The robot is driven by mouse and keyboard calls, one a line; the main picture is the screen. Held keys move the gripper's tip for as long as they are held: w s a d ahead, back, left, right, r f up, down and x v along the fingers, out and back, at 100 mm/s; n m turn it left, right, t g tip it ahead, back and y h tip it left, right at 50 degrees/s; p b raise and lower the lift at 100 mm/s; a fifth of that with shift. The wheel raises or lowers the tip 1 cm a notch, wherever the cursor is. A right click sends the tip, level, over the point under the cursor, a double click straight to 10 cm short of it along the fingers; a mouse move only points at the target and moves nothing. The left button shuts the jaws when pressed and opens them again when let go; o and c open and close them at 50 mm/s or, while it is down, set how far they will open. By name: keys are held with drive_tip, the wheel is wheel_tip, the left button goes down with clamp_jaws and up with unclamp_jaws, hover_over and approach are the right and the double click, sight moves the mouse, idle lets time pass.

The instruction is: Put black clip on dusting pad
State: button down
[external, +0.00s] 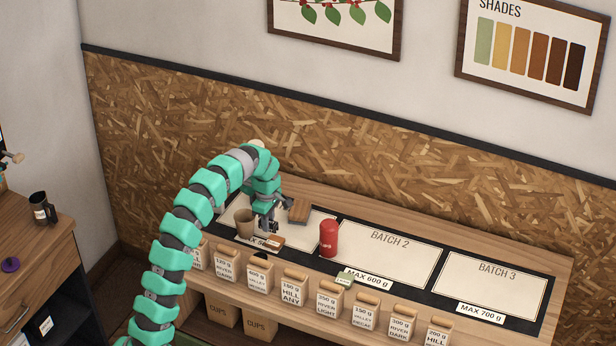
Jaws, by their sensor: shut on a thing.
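My gripper (266,224) points down over the left batch mat on the bench. It is shut on a small dark thing at its fingertips, which looks like the black clip (272,228); its outline blends with the dark fingers. A small flat brown pad with a pale edge (269,241) lies just below and in front of the gripper, near the mat's front label; it looks like the dusting pad. I cannot tell whether the clip touches it.
A red canister (329,239) and a small green item (345,278) are further right. Several labelled bean bags (328,299) line the front. The Batch 2 (388,255) and Batch 3 (495,288) mats look mostly clear.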

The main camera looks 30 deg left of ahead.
drive_tip(key=shift+w+d+f, duration=0.55)
drive_tip(key=shift+w, duration=4.8)
drive_tip(key=p, duration=1.3)
hover_over(296, 213)
drive_tip(key=shift+s+r, duration=0.15)
drive_tip(key=shift+s, duration=0.3)
drive_tip(key=shift+w+p, duration=0.1)
drive_tip(key=shift+p, duration=0.25)
drive_tip(key=shift+w+f+p, duration=0.2)
drive_tip(key=shift+f+p, duration=0.15)
drive_tip(key=shift+p, duration=0.7)
drive_tip(key=shift+r+p, duration=0.1)
drive_tip(key=shift+p, duration=0.55)
drive_tip(key=shift+f+p, duration=0.3)
drive_tip(key=shift+f, duration=1.6)
